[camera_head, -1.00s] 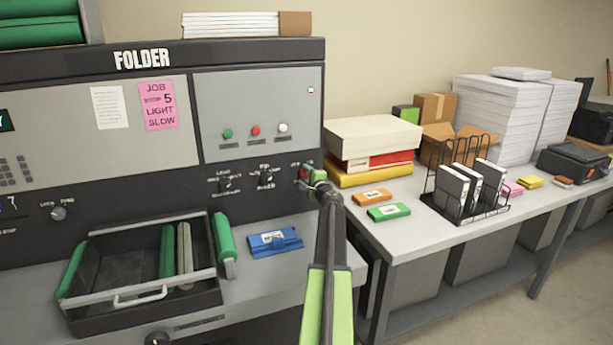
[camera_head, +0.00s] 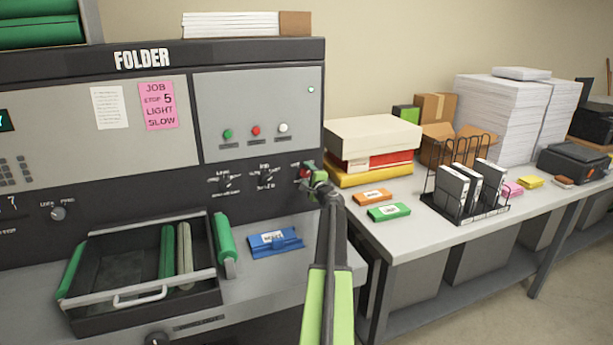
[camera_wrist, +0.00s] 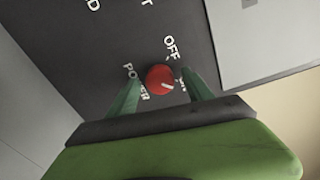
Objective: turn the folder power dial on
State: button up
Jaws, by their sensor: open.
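The red folder power dial (camera_wrist: 160,79) sits on the dark panel in the wrist view. Its white mark points down and right, toward the side of the partly covered ON lettering. OFF is printed above right of it and POWER to its left. My gripper (camera_wrist: 160,77) is open, with one green finger on each side of the dial; I cannot tell whether either finger touches it. In the head view the gripper (camera_head: 314,178) is at the right end of the folder's (camera_head: 142,59) lower panel, and the dial (camera_head: 304,172) is partly hidden behind it.
Other small dials (camera_head: 226,184) sit left of my gripper. Below are an open drawer (camera_head: 140,297), a green roller (camera_head: 224,240) and a blue block (camera_head: 275,242). On the right, a table (camera_head: 440,240) holds boxes, a binder rack (camera_head: 468,192) and paper stacks.

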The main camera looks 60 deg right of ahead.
jog(key=v, duration=1.6)
jog(key=shift+s+a+p, duration=0.3)
